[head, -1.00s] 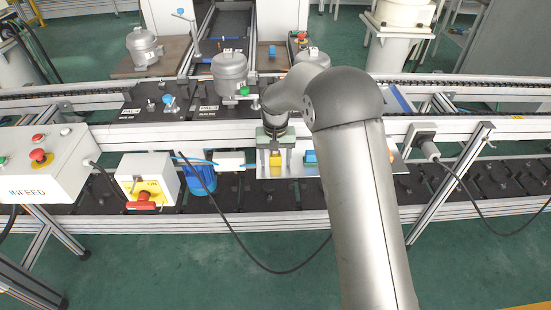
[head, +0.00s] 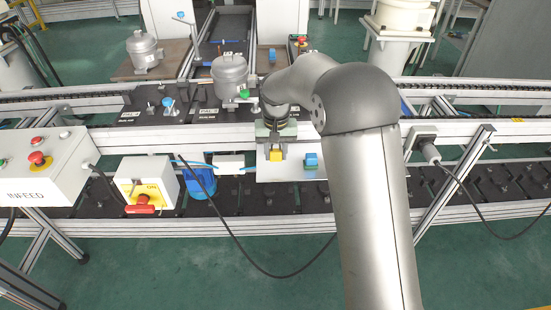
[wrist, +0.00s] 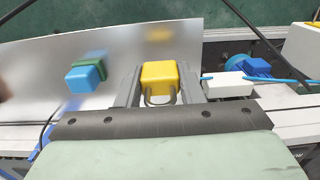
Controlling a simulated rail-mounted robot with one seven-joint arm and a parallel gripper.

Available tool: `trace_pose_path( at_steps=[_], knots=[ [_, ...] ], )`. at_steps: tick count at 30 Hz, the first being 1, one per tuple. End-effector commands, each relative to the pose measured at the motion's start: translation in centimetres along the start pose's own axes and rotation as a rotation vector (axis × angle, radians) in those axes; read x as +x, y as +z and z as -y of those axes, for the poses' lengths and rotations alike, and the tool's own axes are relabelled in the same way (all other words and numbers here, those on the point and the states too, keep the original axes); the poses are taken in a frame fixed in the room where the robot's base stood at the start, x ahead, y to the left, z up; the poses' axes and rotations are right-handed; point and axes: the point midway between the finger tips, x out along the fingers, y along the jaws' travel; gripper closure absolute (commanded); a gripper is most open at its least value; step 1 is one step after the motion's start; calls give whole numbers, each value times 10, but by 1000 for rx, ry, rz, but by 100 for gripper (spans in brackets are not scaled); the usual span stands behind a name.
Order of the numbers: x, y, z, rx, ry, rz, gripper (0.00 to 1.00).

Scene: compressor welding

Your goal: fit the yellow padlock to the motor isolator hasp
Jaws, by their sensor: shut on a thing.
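The yellow padlock (head: 275,155) is held between the fingers of my gripper (head: 276,146), in front of a pale metal panel. In the wrist view the padlock (wrist: 160,74) sits between the two fingers of my gripper (wrist: 160,88), its metal shackle turned toward the camera. The motor isolator (head: 148,183) is a white box with a yellow plate and a red handle (head: 142,204), left of my gripper in the head view and well apart from it. The isolator's corner (wrist: 305,42) shows at the right edge of the wrist view. Its hasp is too small to make out.
A blue padlock (wrist: 83,78) and a green one (wrist: 93,60) are at the panel (head: 290,175). A blue motor (head: 200,180) and white box (head: 229,161) lie between gripper and isolator. A black cable (head: 240,235) hangs in front. The conveyor rail (head: 200,138) runs behind.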

Motion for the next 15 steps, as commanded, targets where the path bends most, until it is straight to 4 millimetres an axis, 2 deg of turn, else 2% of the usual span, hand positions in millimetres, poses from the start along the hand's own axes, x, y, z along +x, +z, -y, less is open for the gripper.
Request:
trace_pose_path(
  at_steps=[3,6,9,15],
  knots=[
    [-30,25,0,-2,-2,-7,90],
    [-50,47,0,-2,-1,-4,90],
    [-60,74,0,-2,-1,-5,90],
    [-76,110,-1,-1,-1,-3,90]
  ],
)
